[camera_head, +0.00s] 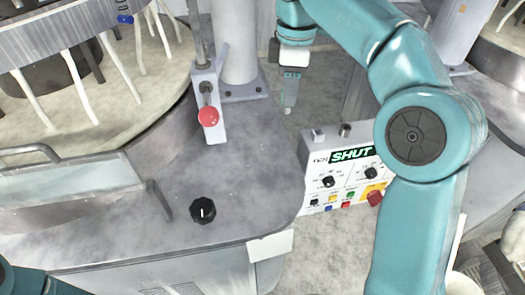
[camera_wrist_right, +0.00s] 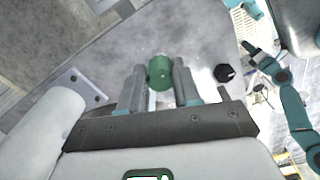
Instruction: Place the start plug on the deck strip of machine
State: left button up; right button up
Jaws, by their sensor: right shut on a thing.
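My right gripper (camera_head: 290,103) hangs at the upper middle of the head view, just right of the grey column. In the right wrist view its two fingers (camera_wrist_right: 160,88) are shut on a round green plug (camera_wrist_right: 159,70), which I take as the start plug. The plug is hard to make out in the head view. The machine's grey deck strip (camera_head: 150,235) runs along the front left, and the plug is apart from it.
A black knob (camera_head: 203,210) stands on the deck, and a red ball-ended lever (camera_head: 208,117) rises behind it. A white control box (camera_head: 345,178) labelled SHUT, with knobs and coloured buttons, stands right of the deck. The deck around the black knob is clear.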

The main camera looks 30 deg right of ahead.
jog(key=shift+n, duration=0.4)
jog(key=a+f+b, duration=0.1)
jog(key=f, duration=0.5)
jog(key=a+f+b, duration=0.1)
jog(key=f, duration=0.6)
jog(key=a+f+b, duration=0.1)
jog(key=f+b, duration=0.1)
jog(key=f, duration=0.5)
jog(key=shift+w, duration=0.15)
pick_arm(q)
jog(key=f, duration=0.4)
jog(key=shift+w+a+f, duration=0.1)
jog(key=shift+w+a, duration=0.05)
jog(key=shift+a, duration=0.15)
pick_arm(e)
jog(key=shift+a+f, duration=0.1)
pick_arm(q)
jog(key=shift+f, duration=0.1)
pick_arm(e)
jog(key=shift+f, duration=0.1)
jog(key=o, duration=1)
jog(key=shift+o, duration=0.2)
